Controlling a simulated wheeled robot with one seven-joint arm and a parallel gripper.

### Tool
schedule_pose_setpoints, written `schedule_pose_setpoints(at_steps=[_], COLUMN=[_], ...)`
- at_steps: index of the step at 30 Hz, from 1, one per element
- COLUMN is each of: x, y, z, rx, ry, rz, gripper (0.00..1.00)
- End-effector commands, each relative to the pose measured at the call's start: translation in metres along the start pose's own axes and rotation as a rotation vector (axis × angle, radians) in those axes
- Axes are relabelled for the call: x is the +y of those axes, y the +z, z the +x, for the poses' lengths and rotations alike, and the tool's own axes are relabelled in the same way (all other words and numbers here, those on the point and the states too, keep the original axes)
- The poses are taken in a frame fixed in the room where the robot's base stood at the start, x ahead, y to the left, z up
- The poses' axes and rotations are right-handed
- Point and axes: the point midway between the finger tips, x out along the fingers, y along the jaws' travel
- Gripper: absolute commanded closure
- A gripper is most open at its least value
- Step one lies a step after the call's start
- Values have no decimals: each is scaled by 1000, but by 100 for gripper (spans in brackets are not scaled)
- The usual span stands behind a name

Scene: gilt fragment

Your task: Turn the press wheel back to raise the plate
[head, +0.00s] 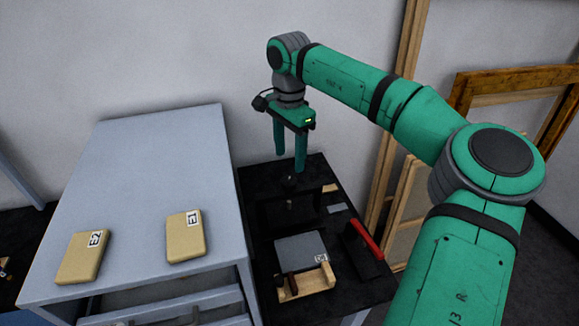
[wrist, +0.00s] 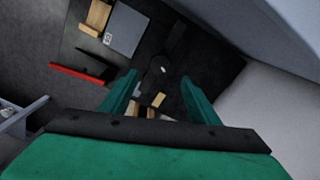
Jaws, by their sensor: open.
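The press (head: 290,210) is a dark, low-contrast shape on the black table, below my gripper. A small round dark hub (head: 290,182) tops it, and the hub also shows in the wrist view (wrist: 160,68). I cannot make out the wheel's rim or the height of the press plate. My gripper (head: 290,162) points down above the hub, its green fingers apart with nothing between them. In the wrist view my gripper (wrist: 158,80) has one finger on each side of the hub. I cannot tell whether the fingers touch anything.
A grey square slab (head: 300,250) and a wooden block (head: 308,283) lie at the front of the black table (head: 347,290). A red bar (head: 366,240) stands to their right. A grey cabinet (head: 150,145) at left bears two tan packets (head: 84,258) (head: 186,238). Wooden frames (head: 510,85) lean at right.

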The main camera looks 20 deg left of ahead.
Motion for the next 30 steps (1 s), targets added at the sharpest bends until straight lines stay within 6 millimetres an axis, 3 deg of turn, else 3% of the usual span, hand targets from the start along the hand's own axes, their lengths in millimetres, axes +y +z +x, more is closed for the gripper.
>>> schedule_pose_setpoints(at_steps=[7, 23, 26, 30], x=[0, 0, -4, -12], y=[0, 2, 13, 45], z=[-23, -22, -11, 10], rx=[0, -14, -80, -269], ry=[0, -5, -32, -117], rz=[0, -2, -9, -24], gripper=[44, 44, 44, 44])
